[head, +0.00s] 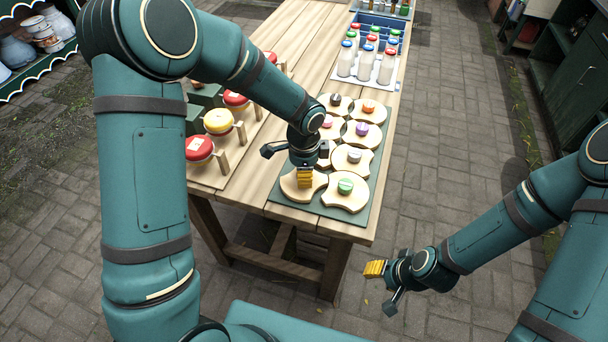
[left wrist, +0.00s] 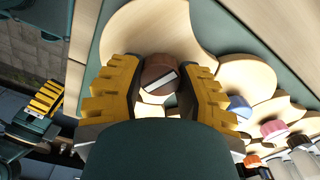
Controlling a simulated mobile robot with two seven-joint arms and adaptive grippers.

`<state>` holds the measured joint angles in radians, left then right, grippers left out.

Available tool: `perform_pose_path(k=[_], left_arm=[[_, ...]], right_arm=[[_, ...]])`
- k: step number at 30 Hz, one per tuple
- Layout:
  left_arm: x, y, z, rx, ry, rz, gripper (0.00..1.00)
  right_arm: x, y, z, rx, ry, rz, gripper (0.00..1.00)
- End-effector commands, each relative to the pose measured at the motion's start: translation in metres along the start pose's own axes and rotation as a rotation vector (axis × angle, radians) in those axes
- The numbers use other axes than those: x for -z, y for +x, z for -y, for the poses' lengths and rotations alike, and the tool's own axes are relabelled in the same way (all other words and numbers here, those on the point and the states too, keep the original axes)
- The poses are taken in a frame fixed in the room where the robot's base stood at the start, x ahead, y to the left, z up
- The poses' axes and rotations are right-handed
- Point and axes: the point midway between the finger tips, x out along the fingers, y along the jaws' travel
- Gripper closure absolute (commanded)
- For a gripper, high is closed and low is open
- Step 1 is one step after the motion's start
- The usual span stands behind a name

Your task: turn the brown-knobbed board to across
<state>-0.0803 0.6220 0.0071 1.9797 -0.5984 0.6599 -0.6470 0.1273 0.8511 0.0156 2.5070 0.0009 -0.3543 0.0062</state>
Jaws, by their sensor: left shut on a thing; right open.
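The brown-knobbed board (head: 290,188) is a pale wooden piece with scooped sides at the front left of the green mat (head: 380,165). In the left wrist view the board (left wrist: 130,35) fills the top middle. Its round brown knob (left wrist: 158,74) has a white bar, slanted in that picture. My left gripper (head: 304,180) is over the board, its yellow fingers shut on the knob from both sides; they hide the knob in the head view. My right gripper (head: 378,270) is open and empty, off the table's front right.
Several similar boards with coloured knobs lie close around, the green-knobbed one (head: 345,188) beside it. Red and yellow round-topped things (head: 218,122) line the table's left side. Bare table wood (head: 250,180) lies left of the mat.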

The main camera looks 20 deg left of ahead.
Motion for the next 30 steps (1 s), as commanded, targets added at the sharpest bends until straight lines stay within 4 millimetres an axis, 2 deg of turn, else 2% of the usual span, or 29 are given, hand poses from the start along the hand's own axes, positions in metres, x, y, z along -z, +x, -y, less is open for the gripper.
perform_pose_path(k=[7, 15, 30], left_arm=[[0.0, 0.002, -0.001, -0.003, -0.203, 0.002, 1.0], [0.0, 0.002, -0.001, -0.004, -0.354, 0.003, 1.0], [-0.001, 0.002, -0.002, -0.004, -0.43, 0.004, 1.0]], right_arm=[[-0.004, 0.009, -0.003, 0.001, -0.002, 0.008, 0.53], [-0.006, 0.014, -0.005, 0.001, -0.004, 0.013, 0.53], [-0.005, 0.016, -0.006, 0.001, -0.004, 0.012, 0.53]])
